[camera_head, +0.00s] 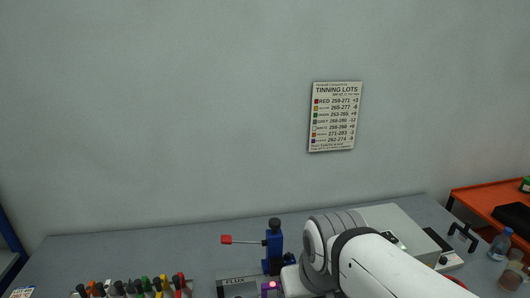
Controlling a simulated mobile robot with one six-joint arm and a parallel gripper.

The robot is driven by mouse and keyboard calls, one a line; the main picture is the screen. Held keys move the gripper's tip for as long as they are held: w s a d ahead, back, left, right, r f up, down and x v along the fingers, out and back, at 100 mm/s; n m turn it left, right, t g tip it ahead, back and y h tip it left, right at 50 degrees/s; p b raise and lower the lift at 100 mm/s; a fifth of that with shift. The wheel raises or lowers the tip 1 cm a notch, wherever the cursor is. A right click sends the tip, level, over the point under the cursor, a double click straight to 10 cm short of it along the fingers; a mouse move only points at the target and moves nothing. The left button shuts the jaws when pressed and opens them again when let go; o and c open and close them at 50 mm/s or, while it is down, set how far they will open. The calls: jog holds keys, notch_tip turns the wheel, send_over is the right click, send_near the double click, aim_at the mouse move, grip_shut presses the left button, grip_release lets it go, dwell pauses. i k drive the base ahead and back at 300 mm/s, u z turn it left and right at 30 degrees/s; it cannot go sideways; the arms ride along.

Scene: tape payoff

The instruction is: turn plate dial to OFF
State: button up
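My white arm (385,268) reaches in from the lower right, with its rounded grey-banded joint near the bottom middle. My gripper does not show; it is hidden behind the arm or below the picture's edge. I cannot make out a plate dial or its setting in this view. A grey box with a label that seems to read FLUX (237,281) stands at the bottom middle, with a small purple light (271,285) beside my arm. A light grey boxed unit (396,221) stands behind my arm, partly covered by it.
A blue stand with a red-tipped lever (273,245) rises left of my arm. Several coloured-handled tools (135,288) stand at the lower left. A TINNING LOTS sign (335,117) hangs on the wall. An orange-red surface (483,202) and a bottle (500,244) are at the right.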

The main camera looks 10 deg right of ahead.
aim_at(443, 260)
jog(key=u, duration=0.2)
jog(key=k, duration=1.3)
jog(key=z, duration=1.2)
jog(key=i, duration=1)
jog(key=z, duration=0.85)
